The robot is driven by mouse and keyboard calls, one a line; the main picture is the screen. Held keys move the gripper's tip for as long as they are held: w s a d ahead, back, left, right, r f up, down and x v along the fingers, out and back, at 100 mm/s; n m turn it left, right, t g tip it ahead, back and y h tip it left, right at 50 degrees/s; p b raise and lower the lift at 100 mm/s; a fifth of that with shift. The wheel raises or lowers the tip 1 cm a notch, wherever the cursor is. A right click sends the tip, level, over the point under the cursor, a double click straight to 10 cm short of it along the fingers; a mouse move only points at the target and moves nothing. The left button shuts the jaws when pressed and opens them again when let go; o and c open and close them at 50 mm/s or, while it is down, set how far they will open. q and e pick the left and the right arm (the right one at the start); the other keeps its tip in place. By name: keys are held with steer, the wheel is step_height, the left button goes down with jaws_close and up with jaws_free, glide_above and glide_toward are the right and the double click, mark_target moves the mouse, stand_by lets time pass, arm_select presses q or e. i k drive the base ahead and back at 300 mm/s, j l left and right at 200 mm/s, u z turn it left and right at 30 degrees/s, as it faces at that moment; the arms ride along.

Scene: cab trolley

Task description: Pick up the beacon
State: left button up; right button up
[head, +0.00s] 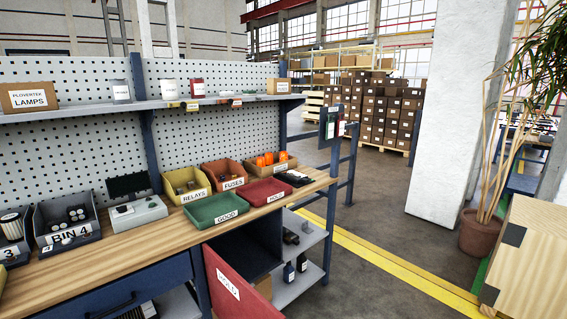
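Orange rounded objects that look like beacons (268,159) sit in a tan bin (290,163) at the back right of the wooden workbench (70,268). The bin has a white label on its front, too small to read. Only the upper parts of the orange objects show; the bin wall hides their lower parts. Neither of my grippers is in view.
A red bin labelled fuses (225,185), a yellow relays bin (193,197), a green tray (213,208) and a red tray (263,191) stand nearby. Dark items (293,178) lie right of the red tray. A red door (235,293) hangs open below.

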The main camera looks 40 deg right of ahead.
mark_target(284, 155)
steer(key=i+l, duration=0.1)
steer(key=l, duration=0.75)
steer(key=i+l, duration=0.15)
steer(key=l, duration=0.3)
steer(key=i+l, duration=0.1)
steer(key=l, duration=0.3)
steer(key=i+l+z, duration=0.1)
steer(key=l, duration=0.35)
steer(key=i+l, duration=0.1)
steer(key=l, duration=0.3)
steer(key=i+l, duration=0.1)
steer(key=l, duration=0.35)
